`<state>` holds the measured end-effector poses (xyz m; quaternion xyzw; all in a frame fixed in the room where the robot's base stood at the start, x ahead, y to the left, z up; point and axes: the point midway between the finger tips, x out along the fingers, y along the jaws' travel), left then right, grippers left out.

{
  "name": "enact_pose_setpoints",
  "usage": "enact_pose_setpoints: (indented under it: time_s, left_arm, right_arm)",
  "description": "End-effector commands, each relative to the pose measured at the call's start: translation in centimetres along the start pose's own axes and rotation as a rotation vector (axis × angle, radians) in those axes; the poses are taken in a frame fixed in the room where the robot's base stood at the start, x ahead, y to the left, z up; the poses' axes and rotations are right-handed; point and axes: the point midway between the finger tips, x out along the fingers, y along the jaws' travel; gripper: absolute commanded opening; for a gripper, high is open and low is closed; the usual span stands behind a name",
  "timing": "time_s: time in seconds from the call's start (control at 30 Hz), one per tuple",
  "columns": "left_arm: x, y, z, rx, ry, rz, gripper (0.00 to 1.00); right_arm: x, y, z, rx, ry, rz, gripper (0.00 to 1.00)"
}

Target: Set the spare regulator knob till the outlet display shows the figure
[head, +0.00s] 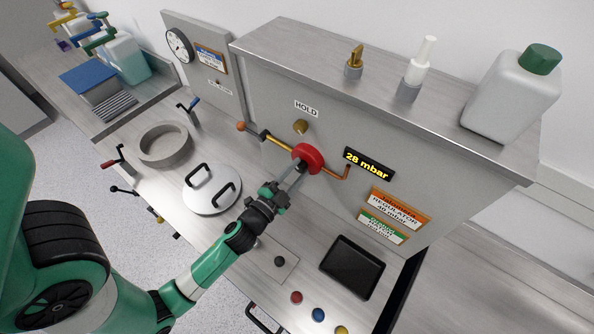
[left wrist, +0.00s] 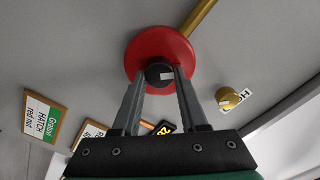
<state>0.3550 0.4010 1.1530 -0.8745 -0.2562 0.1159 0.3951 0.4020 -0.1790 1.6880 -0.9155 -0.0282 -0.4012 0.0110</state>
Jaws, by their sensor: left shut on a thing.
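The red regulator knob (head: 308,157) sits on the pipe on the upright steel panel. My left gripper (head: 301,167) reaches up to it from the lower left and is shut on it. In the left wrist view, the two fingers (left wrist: 161,76) lie on either side of the black hub at the centre of the red knob (left wrist: 160,45). The outlet display (head: 370,163), right of the knob, reads "28 mbar" in yellow. An orange-framed regulator card (head: 394,208) hangs below the display; its figure is too small to read surely. My right gripper is not in view.
A brass knob (head: 300,127) under the HOLD label is just above the red knob. A green-framed card (head: 382,227), a dark tablet (head: 352,267) and coloured buttons (head: 318,314) are to the lower right. A round lid (head: 211,203) with two handles lies left of my gripper.

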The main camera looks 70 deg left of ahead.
Motion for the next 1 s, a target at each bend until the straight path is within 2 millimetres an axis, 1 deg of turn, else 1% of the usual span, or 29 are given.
enact_pose_setpoints:
  time_s: [0.4, 0.43, 0.57, 0.6, 0.87, 0.97, 1.0]
  left_arm:
    - [0.0, -0.1, -0.1, 0.007, 0.003, -0.001, 0.0]
    - [0.0, -0.1, -0.1, 0.007, 0.003, -0.001, 0.46]
    - [0.0, 0.0, -0.1, 0.007, 0.002, -0.001, 0.7]
    - [0.0, 0.0, -0.1, 0.007, 0.002, -0.001, 0.73]
    - [-0.1, 0.0, 0.0, 0.006, 0.001, 0.0, 0.73]
    - [-0.7, 0.2, 0.1, 0.007, 0.001, 0.001, 0.73]
    - [-1.2, 0.3, 0.1, 0.007, 0.002, 0.001, 0.73]
  right_arm:
    - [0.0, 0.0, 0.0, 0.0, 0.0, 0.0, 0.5]
    - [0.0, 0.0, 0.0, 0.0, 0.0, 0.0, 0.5]
    - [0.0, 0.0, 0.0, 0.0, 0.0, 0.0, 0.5]
    - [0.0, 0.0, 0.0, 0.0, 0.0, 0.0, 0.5]
    - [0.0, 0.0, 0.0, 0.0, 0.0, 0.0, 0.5]
    - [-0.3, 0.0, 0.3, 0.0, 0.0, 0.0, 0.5]
    - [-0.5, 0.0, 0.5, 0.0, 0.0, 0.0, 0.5]
